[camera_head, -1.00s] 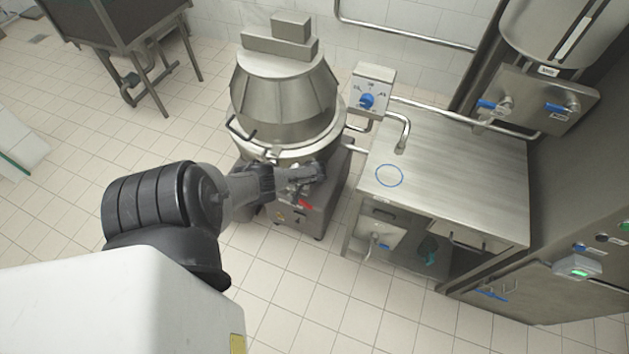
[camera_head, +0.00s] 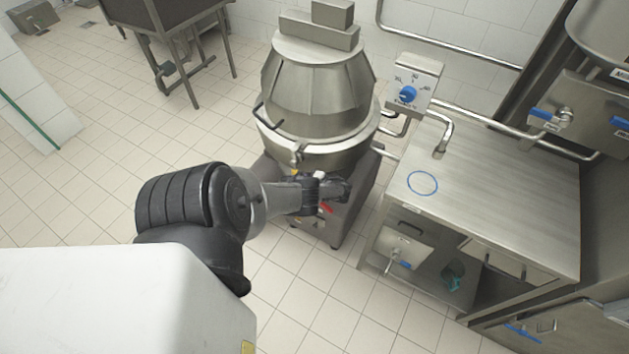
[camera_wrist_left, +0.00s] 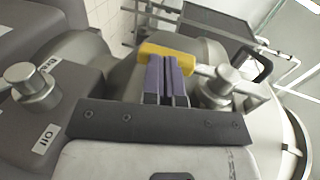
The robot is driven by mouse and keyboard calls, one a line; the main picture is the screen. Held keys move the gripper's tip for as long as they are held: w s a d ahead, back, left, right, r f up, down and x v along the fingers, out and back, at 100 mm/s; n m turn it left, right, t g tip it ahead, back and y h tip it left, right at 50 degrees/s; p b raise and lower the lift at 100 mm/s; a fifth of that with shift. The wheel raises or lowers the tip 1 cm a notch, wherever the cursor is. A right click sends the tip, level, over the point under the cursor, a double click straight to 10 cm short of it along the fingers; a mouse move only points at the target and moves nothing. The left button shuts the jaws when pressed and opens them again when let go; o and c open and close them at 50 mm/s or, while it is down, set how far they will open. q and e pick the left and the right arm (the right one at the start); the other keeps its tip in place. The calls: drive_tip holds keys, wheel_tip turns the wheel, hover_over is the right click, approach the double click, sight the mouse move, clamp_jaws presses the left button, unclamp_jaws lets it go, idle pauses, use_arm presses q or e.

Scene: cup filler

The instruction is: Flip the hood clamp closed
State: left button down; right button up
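The steel kettle machine with its conical hood (camera_head: 318,80) stands upright at the top centre of the head view. My left gripper (camera_head: 342,190) reaches in low in front of it, beside the bowl's base. In the left wrist view the left gripper's two purple fingers (camera_wrist_left: 167,78) lie nearly together, looking shut. A yellow part (camera_wrist_left: 165,54) sits right at their tips, possibly the hood clamp's handle. I cannot tell whether they touch or hold it. A metal knob fitting (camera_wrist_left: 216,88) is just right of the fingers. The clamp is not clearly visible in the head view. My right gripper is not in view.
A steel table (camera_head: 510,190) with a blue ring mark (camera_head: 422,183) stands to the right. A control box with a blue dial (camera_head: 407,94) and a pipe tap are between table and kettle. A knob marked Oil (camera_wrist_left: 32,85) is left in the wrist view.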

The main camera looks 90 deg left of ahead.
use_arm(q)
drive_tip(key=shift+s+a+f, duration=0.1)
drive_tip(key=shift+s+f, duration=0.1)
idle(0.6)
drive_tip(key=shift+w, duration=0.1)
drive_tip(key=v, duration=0.7)
drive_tip(key=shift+w+p, duration=0.25)
drive_tip(key=shift+p, duration=0.2)
